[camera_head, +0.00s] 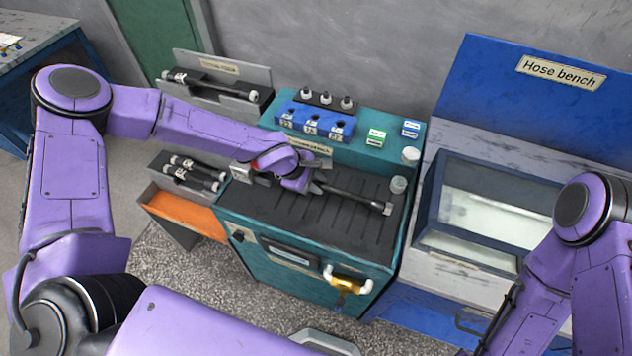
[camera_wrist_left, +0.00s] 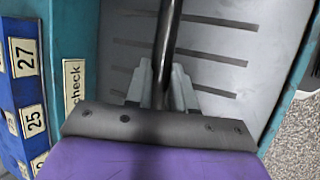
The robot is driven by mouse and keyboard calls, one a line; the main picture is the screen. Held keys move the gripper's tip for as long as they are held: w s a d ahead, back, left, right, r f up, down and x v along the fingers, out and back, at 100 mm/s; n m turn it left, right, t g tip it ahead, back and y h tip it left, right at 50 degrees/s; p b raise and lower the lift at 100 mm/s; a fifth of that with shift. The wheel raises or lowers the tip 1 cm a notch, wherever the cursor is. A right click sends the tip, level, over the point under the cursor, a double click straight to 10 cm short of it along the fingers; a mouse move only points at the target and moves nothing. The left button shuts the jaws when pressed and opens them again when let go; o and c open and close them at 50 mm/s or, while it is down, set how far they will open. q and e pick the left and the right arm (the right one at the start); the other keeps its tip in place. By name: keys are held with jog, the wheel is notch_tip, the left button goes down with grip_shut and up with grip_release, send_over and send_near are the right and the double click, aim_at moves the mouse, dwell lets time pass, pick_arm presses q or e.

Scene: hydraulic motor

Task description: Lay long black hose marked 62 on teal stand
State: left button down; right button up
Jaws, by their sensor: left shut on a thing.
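My left gripper (camera_head: 312,184) is shut on a long black hose (camera_head: 352,196) and holds it over the dark ribbed top of the teal stand (camera_head: 318,272). The hose's grey end fitting (camera_head: 387,208) points to the right. In the left wrist view the hose (camera_wrist_left: 167,45) runs between the fingers (camera_wrist_left: 160,88), above the grooved surface. I cannot tell whether the hose touches that surface. No 62 mark is legible on it. My right arm shows at the right edge, but its gripper is out of view.
A blue block (camera_head: 315,122) with numbered tags stands at the back of the stand. Grey racks with shorter hoses (camera_head: 200,172) and another hose (camera_head: 210,85) are to the left. The blue hose bench (camera_head: 535,95) with a glazed box is to the right. A yellow valve (camera_head: 347,282) sticks out in front.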

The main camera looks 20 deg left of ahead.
pick_arm(q)
jog(key=shift+f, duration=0.1)
jog(key=c, duration=0.9)
grip_release()
jog(key=v, duration=1)
jog(key=shift+a+r, duration=0.1)
jog(key=shift+r, duration=0.15)
jog(key=shift+s, duration=0.1)
